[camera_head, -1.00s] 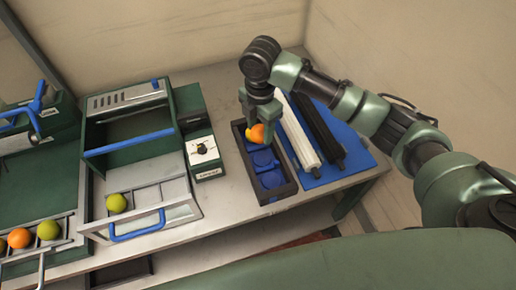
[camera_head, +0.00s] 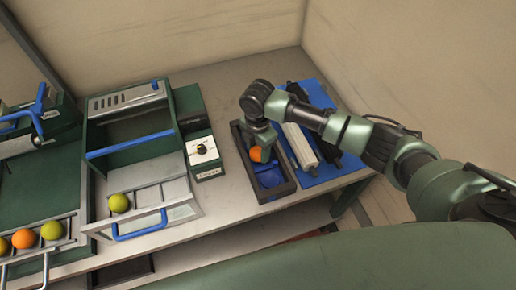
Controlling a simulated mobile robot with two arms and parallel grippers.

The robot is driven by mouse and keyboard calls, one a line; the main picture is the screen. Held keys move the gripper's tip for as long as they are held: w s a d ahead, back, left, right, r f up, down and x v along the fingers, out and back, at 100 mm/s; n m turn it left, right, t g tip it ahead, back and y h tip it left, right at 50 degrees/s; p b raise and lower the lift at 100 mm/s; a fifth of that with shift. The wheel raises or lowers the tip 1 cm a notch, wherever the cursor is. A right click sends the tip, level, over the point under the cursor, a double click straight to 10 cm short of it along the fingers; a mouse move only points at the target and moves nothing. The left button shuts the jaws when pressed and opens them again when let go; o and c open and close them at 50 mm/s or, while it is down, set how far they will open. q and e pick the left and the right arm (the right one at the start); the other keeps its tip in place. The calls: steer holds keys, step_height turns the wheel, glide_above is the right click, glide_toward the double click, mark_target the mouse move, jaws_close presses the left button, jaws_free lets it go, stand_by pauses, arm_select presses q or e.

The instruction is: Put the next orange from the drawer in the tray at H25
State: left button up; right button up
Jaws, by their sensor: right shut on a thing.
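My right gripper (camera_head: 262,146) is shut on an orange (camera_head: 259,154) and holds it over the black tray with blue cups (camera_head: 283,190), at its middle. The gripper hides the far part of the tray, and I cannot tell whether the orange touches a cup. The drawer (camera_head: 180,207) with the blue handle stands open at the left of the tray. One yellow-green fruit (camera_head: 118,203) lies in it. My left gripper is not in view.
A small box with a dial (camera_head: 203,150) stands between the drawer unit and the tray. A blue mat (camera_head: 325,172) with a white roller (camera_head: 300,146) and black rollers lies right of the tray. More fruit (camera_head: 24,238) lies on a rack at the far left.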

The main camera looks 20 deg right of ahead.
mark_target(258, 149)
steer(key=shift+f, duration=0.15)
steer(key=o, duration=1.3)
step_height(258, 149, up, 12)
steer(key=shift+r+b, duration=0.2)
steer(key=shift+b, duration=0.65)
